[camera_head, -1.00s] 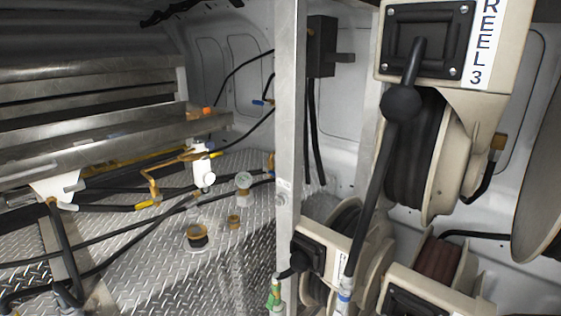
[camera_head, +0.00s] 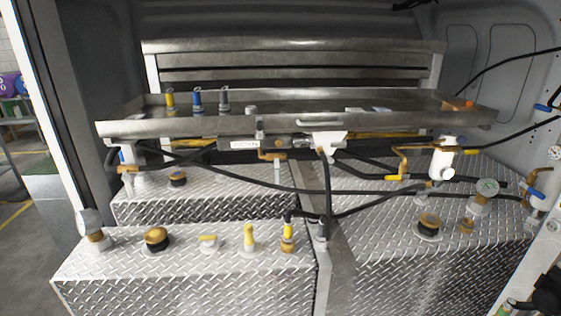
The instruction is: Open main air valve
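I cannot tell which valve is the main air valve. A yellow-handled valve (camera_head: 397,177) sits on brass piping under the right part of the steel tray, left of a white filter-like body (camera_head: 443,158). Handle positions are too small to read as open or shut. My gripper is not in view.
The long steel tray (camera_head: 300,126) overhangs the diamond-plate tanks (camera_head: 190,285). Black hoses (camera_head: 328,185) run below it. Several caps and fittings stand up from the tank tops, including a brass cap (camera_head: 155,236). Open floor shows at far left.

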